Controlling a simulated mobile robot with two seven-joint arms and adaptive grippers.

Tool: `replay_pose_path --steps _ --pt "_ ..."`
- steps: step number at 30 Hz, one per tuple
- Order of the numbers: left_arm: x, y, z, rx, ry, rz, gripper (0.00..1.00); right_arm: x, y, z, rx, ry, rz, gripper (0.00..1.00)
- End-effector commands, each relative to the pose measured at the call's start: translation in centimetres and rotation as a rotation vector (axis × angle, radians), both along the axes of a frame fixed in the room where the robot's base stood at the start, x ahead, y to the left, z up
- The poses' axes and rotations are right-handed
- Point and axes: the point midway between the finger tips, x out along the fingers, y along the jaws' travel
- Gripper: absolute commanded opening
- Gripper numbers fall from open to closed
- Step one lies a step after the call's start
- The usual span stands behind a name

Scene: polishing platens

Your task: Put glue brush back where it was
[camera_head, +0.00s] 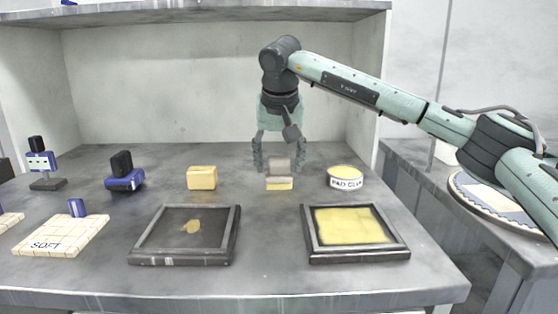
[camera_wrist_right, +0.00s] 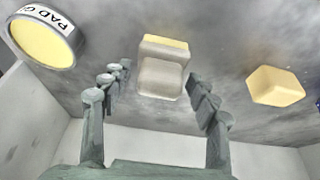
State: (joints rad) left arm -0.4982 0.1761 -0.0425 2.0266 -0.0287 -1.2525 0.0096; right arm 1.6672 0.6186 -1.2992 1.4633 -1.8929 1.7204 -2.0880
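The glue brush (camera_head: 279,182) is a grey block with a yellow edge at the bottom. It stands on the bench behind the two trays, between a yellow block and the PAD GLUE tin (camera_head: 345,178). My right gripper (camera_head: 279,161) reaches down over the brush, fingers spread to either side of its top. In the right wrist view the brush (camera_wrist_right: 163,72) sits between the open fingers, towards their tips, with a gap on both sides. The tin (camera_wrist_right: 43,40) shows at upper left there. My left gripper is not in view.
A yellow block (camera_head: 202,178) stands left of the brush. In front are a dark framed tray (camera_head: 150,248) with a small yellow patch and a framed tray (camera_head: 400,249) covered in yellow. Blue-and-black tools (camera_head: 124,178) and a SOFT pad (camera_head: 60,238) are at left.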

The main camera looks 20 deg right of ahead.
Motion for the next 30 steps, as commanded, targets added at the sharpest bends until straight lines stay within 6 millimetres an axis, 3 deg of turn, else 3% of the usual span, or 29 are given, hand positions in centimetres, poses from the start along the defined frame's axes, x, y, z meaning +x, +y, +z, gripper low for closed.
replay_pose_path --steps 11,24,30 --pt "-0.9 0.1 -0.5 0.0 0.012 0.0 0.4 -0.1 0.1 0.9 0.0 -0.002 0.0 0.61" --pt "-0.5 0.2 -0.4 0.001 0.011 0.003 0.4 -3.4 1.0 8.9 0.001 -0.002 -0.001 0.61" --pt "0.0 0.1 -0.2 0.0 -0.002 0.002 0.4 -4.3 1.3 11.0 0.0 0.0 -0.001 0.61"
